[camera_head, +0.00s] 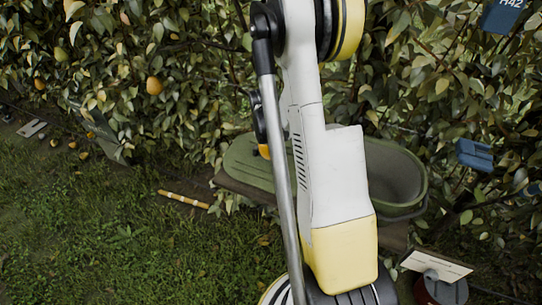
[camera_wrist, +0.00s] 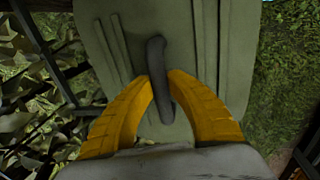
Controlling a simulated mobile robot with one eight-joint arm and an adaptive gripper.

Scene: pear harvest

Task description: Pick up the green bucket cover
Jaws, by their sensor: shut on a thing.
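The green bucket cover (camera_head: 247,163) is a flat, rounded panel left of my arm in the head view, partly hidden by the arm. In the wrist view the cover (camera_wrist: 215,45) fills the middle, with raised ribs and a dark upright handle (camera_wrist: 157,58). My gripper (camera_wrist: 166,88) has its two orange fingers closed around this handle, one on each side. In the head view only a bit of orange finger shows beside the cover. The green bucket (camera_head: 400,178) stands right of my arm with its top open. I cannot tell whether the cover touches anything below it.
Leafy shrubs with orange and yellow pears (camera_head: 154,86) stand close behind. A yellow-and-white stick (camera_head: 184,200) lies on the grass at left. A pale tilted panel (camera_head: 436,264) stands at lower right, and a blue box (camera_head: 474,155) hangs at right. The left grass is mostly clear.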

